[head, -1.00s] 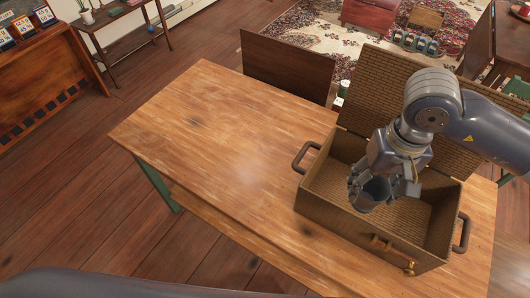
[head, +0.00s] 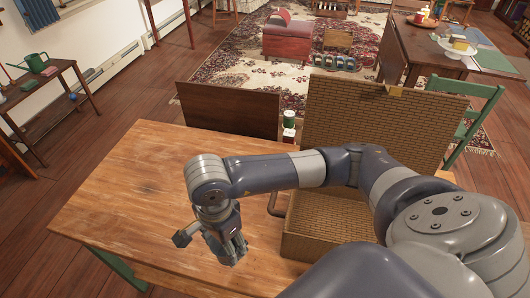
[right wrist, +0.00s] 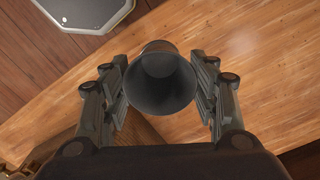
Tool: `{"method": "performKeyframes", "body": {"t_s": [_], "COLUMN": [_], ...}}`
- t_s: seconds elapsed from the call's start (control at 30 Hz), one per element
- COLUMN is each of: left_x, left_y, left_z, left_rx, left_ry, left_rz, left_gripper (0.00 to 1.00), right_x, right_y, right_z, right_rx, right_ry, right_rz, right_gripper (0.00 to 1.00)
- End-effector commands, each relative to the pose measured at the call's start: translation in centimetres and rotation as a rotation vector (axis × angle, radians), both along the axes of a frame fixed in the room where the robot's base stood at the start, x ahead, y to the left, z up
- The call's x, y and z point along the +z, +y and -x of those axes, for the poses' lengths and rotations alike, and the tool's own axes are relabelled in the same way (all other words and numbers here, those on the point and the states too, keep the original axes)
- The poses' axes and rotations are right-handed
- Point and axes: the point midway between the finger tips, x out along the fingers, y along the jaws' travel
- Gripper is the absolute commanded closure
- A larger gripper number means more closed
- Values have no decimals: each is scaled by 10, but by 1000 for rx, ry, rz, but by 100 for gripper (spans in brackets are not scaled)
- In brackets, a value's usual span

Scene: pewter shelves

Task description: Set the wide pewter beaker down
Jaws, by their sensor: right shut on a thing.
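The wide pewter beaker (right wrist: 161,82) is a dark grey, round cup, seen from above in the right wrist view with its open mouth toward the camera. My right gripper (head: 226,246) is shut on it, with one finger on each side. In the head view the gripper points down over the bare left part of the wooden table (head: 128,185), and the fingers mostly hide the beaker. I cannot tell whether the beaker's base touches the tabletop. My left gripper is not in view.
An open wicker basket (head: 308,247) with a raised lid (head: 365,115) stands on the table, right of the gripper, partly behind my arm. Its dark handle (head: 276,205) sticks out toward the gripper. The tabletop to the left is clear.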

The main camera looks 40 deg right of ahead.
Motion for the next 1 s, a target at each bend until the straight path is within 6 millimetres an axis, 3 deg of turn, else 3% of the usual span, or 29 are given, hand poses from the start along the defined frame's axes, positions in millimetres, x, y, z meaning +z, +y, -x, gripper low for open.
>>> {"method": "performKeyframes", "body": {"t_s": [0.2, 0.47, 0.57, 1.0], "left_x": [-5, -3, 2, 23], "left_y": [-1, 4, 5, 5], "left_z": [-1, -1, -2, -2], "left_rx": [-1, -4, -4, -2], "left_ry": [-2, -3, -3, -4], "left_rz": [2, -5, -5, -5], "left_gripper": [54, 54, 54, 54], "right_x": [-21, -23, -23, -32], "right_y": [12, 12, 10, -7], "right_z": [6, 3, -11, -109], "right_rx": [-255, -315, -316, -313], "right_ry": [1, -1, 0, 0], "right_rz": [-5, -5, -3, -5], "right_gripper": [75, 75, 75, 75]}}
